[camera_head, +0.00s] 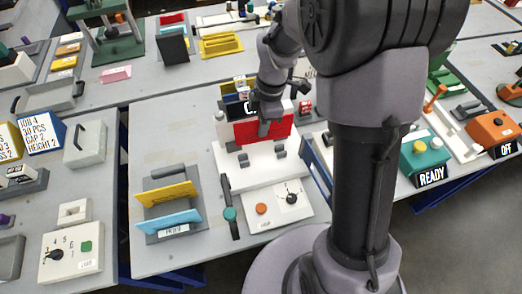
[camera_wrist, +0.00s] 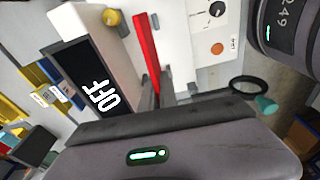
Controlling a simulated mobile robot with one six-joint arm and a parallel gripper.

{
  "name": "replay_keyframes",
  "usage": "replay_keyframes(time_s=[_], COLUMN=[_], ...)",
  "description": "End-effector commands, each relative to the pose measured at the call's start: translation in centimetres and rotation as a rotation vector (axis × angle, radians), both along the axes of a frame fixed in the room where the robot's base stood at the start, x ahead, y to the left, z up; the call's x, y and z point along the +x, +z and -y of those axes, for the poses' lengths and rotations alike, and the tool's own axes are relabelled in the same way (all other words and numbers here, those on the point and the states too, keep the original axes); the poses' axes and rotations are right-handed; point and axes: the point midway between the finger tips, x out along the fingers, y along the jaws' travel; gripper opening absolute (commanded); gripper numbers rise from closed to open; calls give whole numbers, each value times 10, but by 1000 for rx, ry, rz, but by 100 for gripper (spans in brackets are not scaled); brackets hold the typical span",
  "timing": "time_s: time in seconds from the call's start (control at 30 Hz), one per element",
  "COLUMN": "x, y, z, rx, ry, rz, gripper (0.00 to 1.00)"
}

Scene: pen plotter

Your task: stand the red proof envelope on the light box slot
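The red proof envelope (camera_head: 280,127) is a thin red panel held upright at the white station in the middle of the table. It shows edge-on in the wrist view (camera_wrist: 147,45). My gripper (camera_head: 267,126) is over its upper middle, with dark fingers (camera_wrist: 158,94) close on both sides of it. The white station, apparently the light box, has a flat white base (camera_head: 237,180) with small dark clips in front of the envelope. A white block with a black "OFF" display (camera_wrist: 92,82) is beside the envelope. The slot and the envelope's lower contact are hidden.
A control panel (camera_head: 275,208) with an orange button and a black knob lies in front of the base. My arm covers the right side.

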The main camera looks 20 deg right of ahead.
Motion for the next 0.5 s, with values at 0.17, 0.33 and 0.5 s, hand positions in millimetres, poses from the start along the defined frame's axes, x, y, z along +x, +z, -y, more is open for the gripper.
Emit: replay_keyframes(time_s=[0.17, 0.33, 0.5], x=[0, 0, 0], y=[-28, -64, -100], z=[-1, -1, -1], rx=[0, 0, 0], ry=[54, 52, 51], rz=[-3, -2, -3], gripper=[0, 0, 0])
